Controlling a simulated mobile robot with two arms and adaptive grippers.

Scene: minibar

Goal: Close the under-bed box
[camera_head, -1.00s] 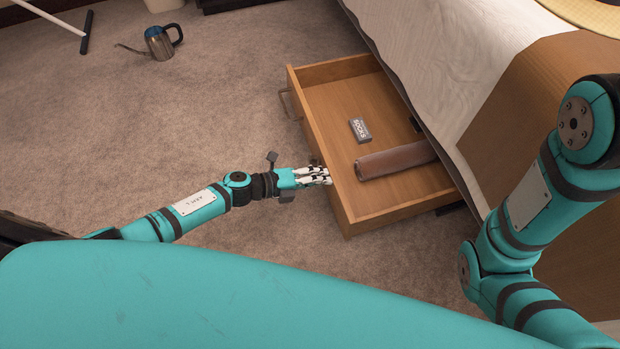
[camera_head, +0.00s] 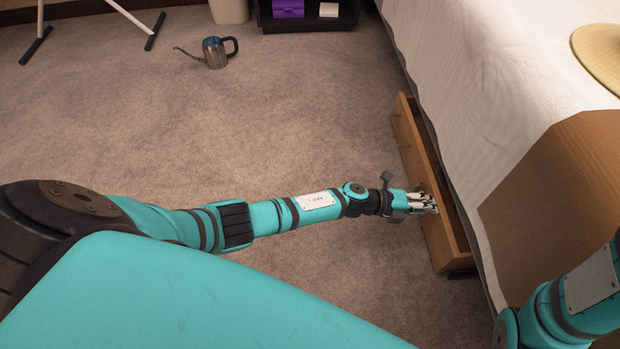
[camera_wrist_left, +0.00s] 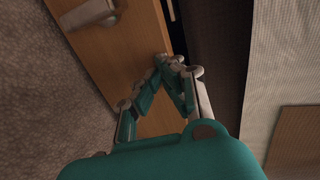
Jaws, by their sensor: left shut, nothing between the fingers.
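The under-bed box (camera_head: 431,190) is a wooden drawer at the bed's left side, mostly under the bed with a narrow strip of its opening showing. Its front board also shows in the left wrist view (camera_wrist_left: 112,58), with a metal handle (camera_wrist_left: 88,13). My left gripper (camera_head: 436,204) is shut and empty, its fingertips at the drawer's front board near its lower end. In the left wrist view its fingers (camera_wrist_left: 168,62) meet at the board's top edge. The drawer's contents are hidden. My right arm shows at lower right, its gripper out of view.
The bed (camera_head: 480,90) with a white cover stands over the drawer. A kettle-like watering can (camera_head: 214,52) stands on the carpet at the back. A dark shelf (camera_head: 308,22) and a pale bin (camera_head: 229,10) are behind it. The carpet left of the drawer is clear.

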